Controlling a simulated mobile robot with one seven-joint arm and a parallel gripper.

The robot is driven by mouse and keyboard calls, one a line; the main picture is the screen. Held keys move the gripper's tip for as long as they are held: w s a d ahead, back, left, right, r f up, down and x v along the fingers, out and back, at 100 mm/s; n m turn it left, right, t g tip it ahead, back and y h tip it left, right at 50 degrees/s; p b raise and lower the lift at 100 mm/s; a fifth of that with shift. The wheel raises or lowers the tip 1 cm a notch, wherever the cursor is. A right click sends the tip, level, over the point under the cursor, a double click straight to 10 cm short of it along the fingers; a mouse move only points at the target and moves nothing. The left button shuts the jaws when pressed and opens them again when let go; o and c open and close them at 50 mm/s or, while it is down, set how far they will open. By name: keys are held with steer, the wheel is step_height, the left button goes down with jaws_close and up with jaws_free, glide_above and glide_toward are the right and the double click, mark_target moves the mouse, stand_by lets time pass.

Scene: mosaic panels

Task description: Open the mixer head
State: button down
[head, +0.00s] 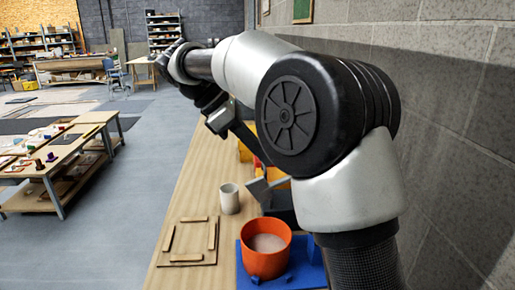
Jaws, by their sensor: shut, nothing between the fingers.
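No mixer head can be made out for certain. A dark box-like body (281,207) with a tilted grey plate (260,189) stands on the bench, partly behind my arm; I cannot tell whether it belongs to the mixer. My arm reaches away over the bench and bends down at its far end. My gripper (222,119) is small and partly hidden there, above and left of the grey plate. It is shut with nothing held. A dark bar (246,141) slants down between the two; I cannot tell whether they touch.
An orange bucket (265,260) with pale contents stands on a blue base (311,268) at the front. A white cup (229,199) and a wooden-strip frame (187,260) are on the bench (196,189).

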steer(key=d+f, duration=0.2)
steer(key=d, duration=0.5)
steer(key=shift+f+b, duration=0.2)
steer(key=shift+b, duration=0.15)
steer(key=d+r+y+p, duration=0.1)
steer(key=d+r+p, duration=0.1)
steer(key=d+p, duration=0.1)
steer(key=d+r+y+p, duration=0.1)
steer(key=p, duration=0.1)
steer(key=shift+d+y, duration=0.3)
steer(key=shift+d, duration=0.05)
steer(key=shift+d+f+y, duration=0.15)
steer(key=shift+d+y, duration=0.15)
